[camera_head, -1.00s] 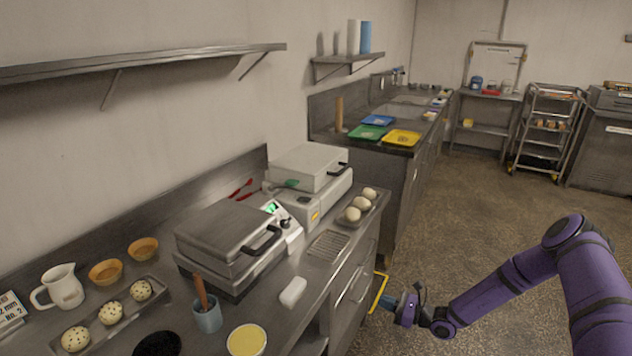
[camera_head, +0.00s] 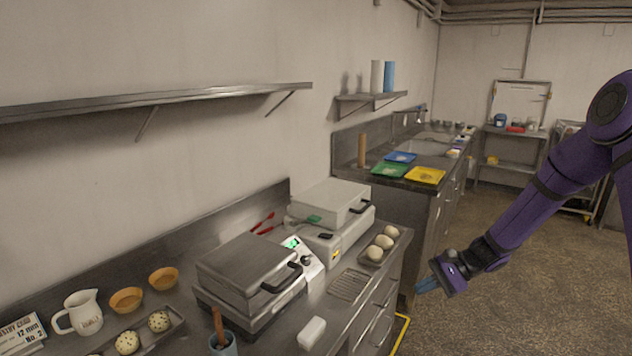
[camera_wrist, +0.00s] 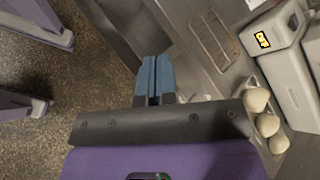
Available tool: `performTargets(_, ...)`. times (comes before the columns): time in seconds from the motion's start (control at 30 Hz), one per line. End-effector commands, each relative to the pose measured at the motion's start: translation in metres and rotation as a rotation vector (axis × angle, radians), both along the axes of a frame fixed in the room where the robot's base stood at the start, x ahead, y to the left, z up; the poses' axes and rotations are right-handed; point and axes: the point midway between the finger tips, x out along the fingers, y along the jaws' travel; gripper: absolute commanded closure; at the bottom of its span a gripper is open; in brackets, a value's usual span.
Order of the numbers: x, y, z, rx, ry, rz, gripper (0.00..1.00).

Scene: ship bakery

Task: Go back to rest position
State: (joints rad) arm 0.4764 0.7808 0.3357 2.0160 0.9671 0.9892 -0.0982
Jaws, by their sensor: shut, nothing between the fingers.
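My gripper (camera_head: 427,286) has blue fingers and hangs at the end of my purple arm, to the right of the steel counter's front in the head view. It is apart from the counter and holds nothing. In the wrist view the two blue fingers (camera_wrist: 154,80) are shut together, with nothing between them. Below them show the floor and the counter edge.
The steel counter (camera_head: 338,316) carries two closed presses, the nearer one (camera_head: 248,265) and the farther one (camera_head: 330,205). A tray of dough balls (camera_head: 380,246) sits near its edge. A wall shelf (camera_head: 180,97) runs above. The floor (camera_head: 500,300) at right is open.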

Motion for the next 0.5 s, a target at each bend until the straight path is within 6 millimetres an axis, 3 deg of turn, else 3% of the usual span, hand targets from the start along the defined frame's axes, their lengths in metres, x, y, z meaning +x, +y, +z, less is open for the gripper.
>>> performTargets(0.1, -0.013, 0.002, 0.034, -0.086, -0.06, 0.074, 1.0)
performTargets(0.5, -0.068, 0.004, 0.132, -0.361, -0.25, 0.287, 1.0)
